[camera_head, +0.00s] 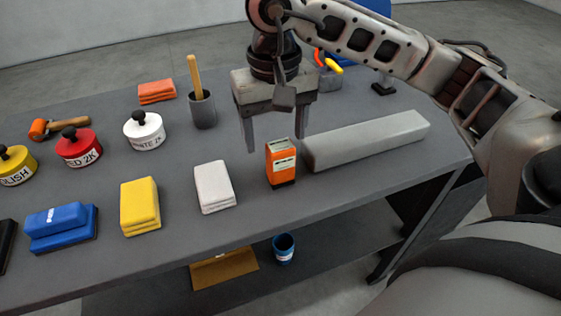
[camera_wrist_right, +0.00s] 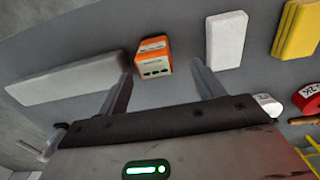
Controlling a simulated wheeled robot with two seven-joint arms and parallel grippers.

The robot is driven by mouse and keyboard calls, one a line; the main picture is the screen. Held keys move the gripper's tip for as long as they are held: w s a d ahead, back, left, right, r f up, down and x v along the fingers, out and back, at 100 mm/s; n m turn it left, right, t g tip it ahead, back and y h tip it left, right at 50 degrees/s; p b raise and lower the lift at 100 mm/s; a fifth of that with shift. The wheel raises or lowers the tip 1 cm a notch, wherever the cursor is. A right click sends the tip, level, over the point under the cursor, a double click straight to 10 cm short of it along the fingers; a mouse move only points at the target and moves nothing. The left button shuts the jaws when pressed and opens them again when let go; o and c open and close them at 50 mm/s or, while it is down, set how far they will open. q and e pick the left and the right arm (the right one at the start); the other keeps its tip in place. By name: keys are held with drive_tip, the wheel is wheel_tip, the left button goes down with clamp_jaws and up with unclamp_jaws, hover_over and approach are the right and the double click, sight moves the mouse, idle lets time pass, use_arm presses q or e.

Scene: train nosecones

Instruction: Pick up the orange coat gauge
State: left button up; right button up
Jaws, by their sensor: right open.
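The orange coat gauge (camera_head: 281,165) is a small upright orange box with a pale label and dark base on the grey table. It also shows in the right wrist view (camera_wrist_right: 153,57), just beyond the space between the fingers. My right gripper (camera_head: 276,146) is open and empty, pointing down, with its fingertips behind and above the gauge in the head view. Whether a finger touches the gauge cannot be told. In the right wrist view the two fingers (camera_wrist_right: 164,68) stand wide apart. My left gripper is not in view.
A long grey block (camera_head: 367,140) lies close right of the gauge. A white cloth stack (camera_head: 214,187) and a yellow one (camera_head: 140,206) lie to the left. A grey cup (camera_head: 202,110) with a wooden stick stands behind. The table's front edge (camera_head: 330,207) is near the gauge.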

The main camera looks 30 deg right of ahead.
sight(280, 144)
drive_tip(key=f, duration=0.3)
drive_tip(key=f+p, duration=0.1)
drive_tip(key=shift+s+d+f, duration=0.25)
drive_tip(key=shift+s, duration=0.15)
drive_tip(key=shift+f, duration=0.4)
drive_tip(key=c, duration=1.2)
drive_tip(key=shift+o, duration=0.2)
drive_tip(key=shift+w+r, duration=0.1)
